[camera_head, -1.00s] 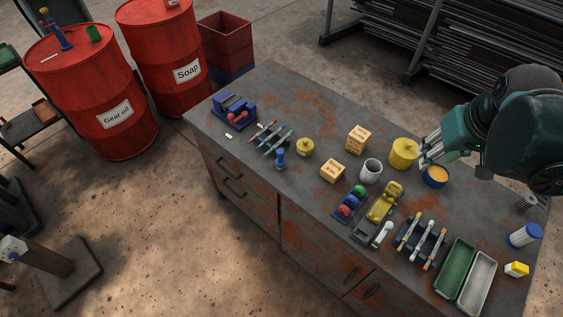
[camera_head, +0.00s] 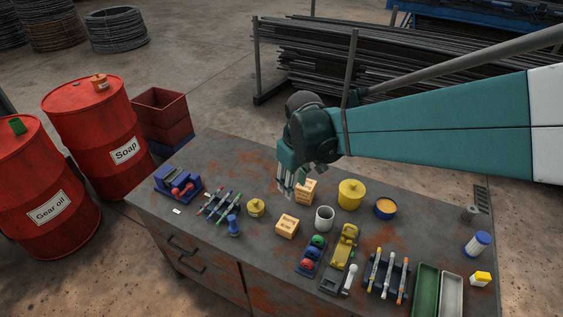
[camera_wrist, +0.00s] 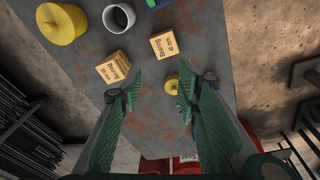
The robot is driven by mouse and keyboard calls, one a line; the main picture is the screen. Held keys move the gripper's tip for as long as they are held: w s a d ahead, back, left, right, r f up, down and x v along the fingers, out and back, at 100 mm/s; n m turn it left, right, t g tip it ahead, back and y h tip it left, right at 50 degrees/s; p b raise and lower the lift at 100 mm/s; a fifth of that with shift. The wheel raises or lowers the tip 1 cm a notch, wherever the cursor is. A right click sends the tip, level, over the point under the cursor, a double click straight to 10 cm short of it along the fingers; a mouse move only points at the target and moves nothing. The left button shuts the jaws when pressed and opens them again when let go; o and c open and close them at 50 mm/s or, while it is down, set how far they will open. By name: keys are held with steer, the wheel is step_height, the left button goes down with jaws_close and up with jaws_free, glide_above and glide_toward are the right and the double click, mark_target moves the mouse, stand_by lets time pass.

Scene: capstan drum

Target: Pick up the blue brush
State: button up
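I cannot make out which item is the blue brush. The left rack (camera_head: 218,206) in the head view holds several thin tools, with red and green among their colours; a blue one is too small to confirm. A small blue upright item (camera_head: 233,226) with a knob top stands in front of that rack. The right rack (camera_head: 386,275) holds thin tools with yellow, white and orange parts. In the wrist view my gripper (camera_wrist: 160,92) is open and empty. The racks are not visible there.
Two bearing boxes (camera_head: 287,226) (camera_head: 306,191), a white mug (camera_head: 324,219), a small yellow pot (camera_head: 255,207) and a large yellow tin (camera_head: 350,194) stand mid-bench. A blue vise-like tool (camera_head: 178,184) is at the left end. Green (camera_head: 425,289) and grey trays (camera_head: 451,295) lie right.

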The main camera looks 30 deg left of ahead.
steer(key=s+a+f+n+g, duration=0.1)
steer(key=s+a+f, duration=0.15)
steer(key=a, duration=0.25)
steer(key=s+a+f+n, duration=0.1)
steer(key=a+f, duration=0.3)
steer(key=a, duration=0.2)
steer(key=n+h, duration=0.1)
steer(key=n, duration=0.2)
glide_above(232, 217)
steer(key=shift+g, duration=0.3)
step_height(232, 217, down, 7)
steer(key=shift+a+f, duration=0.1)
steer(key=shift+f, duration=0.1)
steer(key=shift+f, duration=1.2)
steer(key=shift+f, duration=2.6)
steer(key=c, duration=1)
